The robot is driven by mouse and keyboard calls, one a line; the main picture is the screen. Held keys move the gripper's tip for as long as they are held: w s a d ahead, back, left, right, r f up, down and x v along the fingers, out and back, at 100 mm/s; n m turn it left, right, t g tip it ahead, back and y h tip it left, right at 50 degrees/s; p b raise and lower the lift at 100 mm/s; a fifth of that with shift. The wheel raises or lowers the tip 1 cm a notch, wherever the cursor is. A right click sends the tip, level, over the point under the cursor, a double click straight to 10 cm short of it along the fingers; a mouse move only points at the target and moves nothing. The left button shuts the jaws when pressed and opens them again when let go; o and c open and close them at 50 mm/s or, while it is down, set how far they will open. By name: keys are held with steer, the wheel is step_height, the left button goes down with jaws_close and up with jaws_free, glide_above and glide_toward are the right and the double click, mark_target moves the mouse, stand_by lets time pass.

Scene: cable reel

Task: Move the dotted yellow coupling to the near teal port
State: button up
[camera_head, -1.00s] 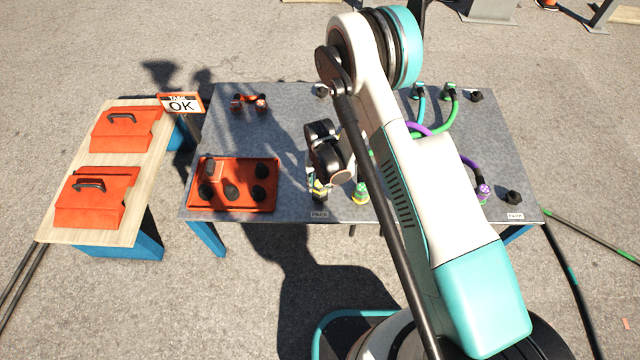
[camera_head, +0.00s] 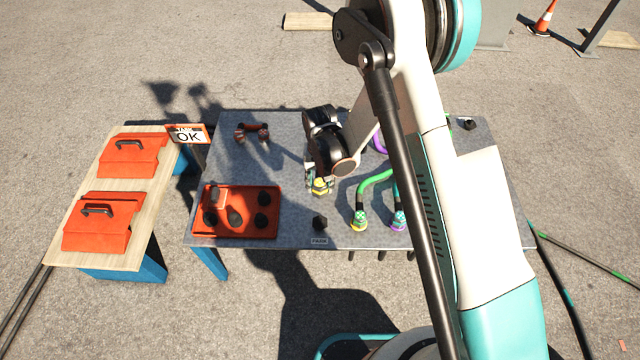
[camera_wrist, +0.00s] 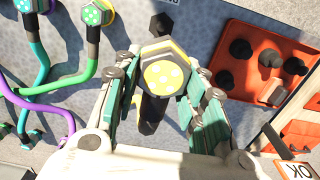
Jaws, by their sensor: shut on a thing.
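The dotted yellow coupling (camera_wrist: 165,77) is between the fingers of my gripper (camera_wrist: 165,98) in the wrist view, its yellow dotted face toward the camera and a dark body below. In the head view the coupling (camera_head: 320,187) hangs under my gripper (camera_head: 320,176), above the table; its height is hard to tell. My gripper is shut on it. At the near edge, a green hose ends in a yellow-ringed coupling (camera_head: 359,222), and a teal hose ends in a purple-ringed coupling (camera_head: 398,221). I cannot make out a bare teal port; my arm hides the table's right part.
A black capped fitting (camera_head: 319,222) stands by the PARK label at the near edge. An orange tray (camera_head: 274,236) with several dark parts lies left of it. A red-and-black item (camera_head: 252,133) lies farther back. A wooden bench (camera_head: 76,255) with two orange boxes stands left.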

mark_target(320, 194)
step_height(320, 194, down, 7)
steer(key=b, duration=0.6)
steer(key=shift+f, duration=0.1)
stand_by(0.3)
steer(key=d, duration=1.4)
steer(key=shift+f, duration=0.2)
steer(key=shift+d, duration=0.1)
steer(key=d, duration=1.3)
steer(key=shift+d+f, duration=0.25)
steer(key=shift+d, duration=0.15)
steer(key=d, duration=1.4)
steer(key=shift+f, duration=0.2)
steer(key=shift+f, duration=0.1)
